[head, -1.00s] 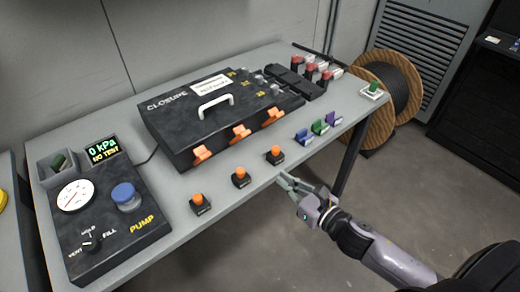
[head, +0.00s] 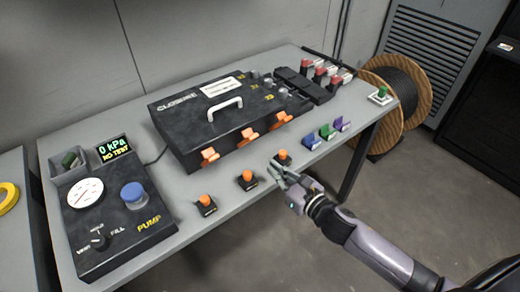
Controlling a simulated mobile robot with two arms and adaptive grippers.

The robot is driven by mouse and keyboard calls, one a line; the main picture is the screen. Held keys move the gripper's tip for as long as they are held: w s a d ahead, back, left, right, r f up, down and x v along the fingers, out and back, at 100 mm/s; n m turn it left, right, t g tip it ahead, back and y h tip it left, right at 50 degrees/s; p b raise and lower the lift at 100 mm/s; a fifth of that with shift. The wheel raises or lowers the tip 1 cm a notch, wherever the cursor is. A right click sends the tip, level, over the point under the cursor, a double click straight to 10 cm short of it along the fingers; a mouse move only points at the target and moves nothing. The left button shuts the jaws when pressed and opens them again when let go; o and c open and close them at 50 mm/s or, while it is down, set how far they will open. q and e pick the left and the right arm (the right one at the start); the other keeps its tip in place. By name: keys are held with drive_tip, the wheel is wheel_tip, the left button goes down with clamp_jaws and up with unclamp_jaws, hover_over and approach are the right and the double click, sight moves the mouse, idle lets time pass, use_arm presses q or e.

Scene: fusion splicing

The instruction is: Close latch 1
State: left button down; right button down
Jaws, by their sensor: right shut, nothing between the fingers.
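The black closure box (head: 200,112) with a white handle stands on the grey table. Three orange latches sit along its front edge: a left one (head: 209,155), a middle one (head: 249,135) and a right one (head: 281,119). They jut outward from the box; I cannot read which is numbered 1. My right gripper (head: 279,170) is shut and empty at the table's front edge. It is close to the rightmost small orange-topped block (head: 283,157), in front of the box and apart from the latches. My left gripper is not in view.
The pump unit (head: 115,215) with gauge and blue cap stands at left. More orange-topped blocks (head: 205,204) (head: 247,180) line the front edge. Blue, green and purple clips (head: 327,131) stand at right. A cable reel (head: 398,95) is behind the table's right end.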

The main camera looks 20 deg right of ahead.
sight(245, 138)
drive_tip(key=x, duration=0.3)
drive_tip(key=shift+w+r, duration=0.1)
drive_tip(key=shift+w, duration=0.1)
drive_tip(key=shift+w+a+r+p, duration=0.2)
drive_tip(key=shift+w+r+p, duration=0.15)
drive_tip(key=shift+w, duration=0.2)
drive_tip(key=shift+w+a+r+p, duration=0.25)
drive_tip(key=shift+w+r+p, duration=0.15)
drive_tip(key=shift+w, duration=0.15)
drive_tip(key=shift+w+a+r, duration=0.25)
drive_tip(key=shift+w+r, duration=0.1)
drive_tip(key=shift+w, duration=0.25)
